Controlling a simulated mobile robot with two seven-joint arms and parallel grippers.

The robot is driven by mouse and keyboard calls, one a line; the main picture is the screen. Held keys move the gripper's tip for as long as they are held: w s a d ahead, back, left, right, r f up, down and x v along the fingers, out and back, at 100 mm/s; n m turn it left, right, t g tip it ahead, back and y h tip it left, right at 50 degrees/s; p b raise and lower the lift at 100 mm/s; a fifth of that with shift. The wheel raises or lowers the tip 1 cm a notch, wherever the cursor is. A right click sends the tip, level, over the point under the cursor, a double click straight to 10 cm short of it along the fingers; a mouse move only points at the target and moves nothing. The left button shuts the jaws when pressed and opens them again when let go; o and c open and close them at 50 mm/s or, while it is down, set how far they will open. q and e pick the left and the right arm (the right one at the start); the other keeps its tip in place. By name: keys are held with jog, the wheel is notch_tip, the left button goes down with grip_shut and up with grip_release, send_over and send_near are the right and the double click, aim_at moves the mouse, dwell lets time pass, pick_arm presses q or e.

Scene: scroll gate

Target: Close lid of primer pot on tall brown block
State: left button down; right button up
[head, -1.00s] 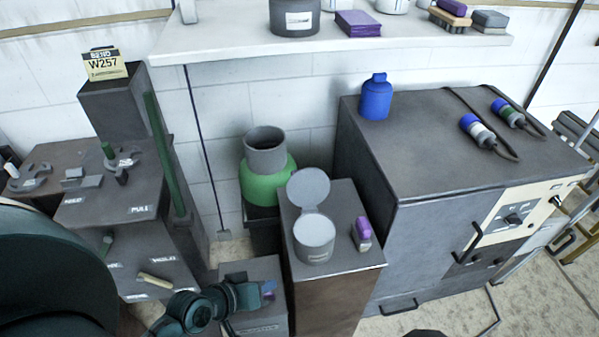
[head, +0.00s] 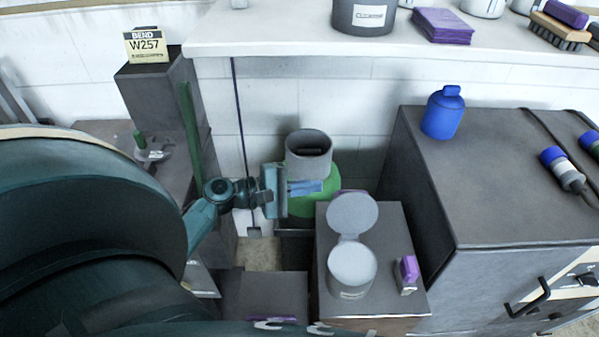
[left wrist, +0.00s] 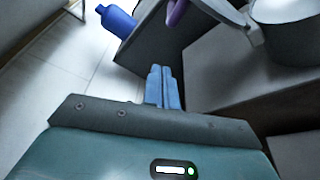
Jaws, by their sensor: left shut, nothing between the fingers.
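The grey primer pot (head: 352,268) stands on the tall block (head: 400,235), which has a dark grey top and a brown front. Its round lid (head: 352,214) is hinged at the far side and stands open, leaning back. My left gripper (head: 320,186) is shut and empty, its blue fingers just left of the lid and in front of the green container. In the left wrist view the closed fingers (left wrist: 163,88) point toward the block's edge; the pot (left wrist: 285,28) and part of the lid (left wrist: 218,12) show at the upper right. My right gripper is not in view.
A purple-topped small item (head: 409,270) stands right of the pot. A green container with a grey collar (head: 309,150) is behind the block. A blue bottle (head: 443,112) stands on the large grey cabinet (head: 480,190). A white shelf (head: 300,40) runs above.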

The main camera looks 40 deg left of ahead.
aim_at(351, 210)
pick_arm(q)
jog(key=d, duration=0.1)
jog(key=w+d+p, duration=0.1)
jog(key=d, duration=0.1)
jog(key=d+r+p, duration=0.1)
jog(key=d, duration=0.1)
jog(key=shift+w+d, duration=0.1)
jog(key=shift+w, duration=0.05)
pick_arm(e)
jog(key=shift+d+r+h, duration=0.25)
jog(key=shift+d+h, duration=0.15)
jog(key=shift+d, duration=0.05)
pick_arm(q)
jog(key=shift+w, duration=0.1)
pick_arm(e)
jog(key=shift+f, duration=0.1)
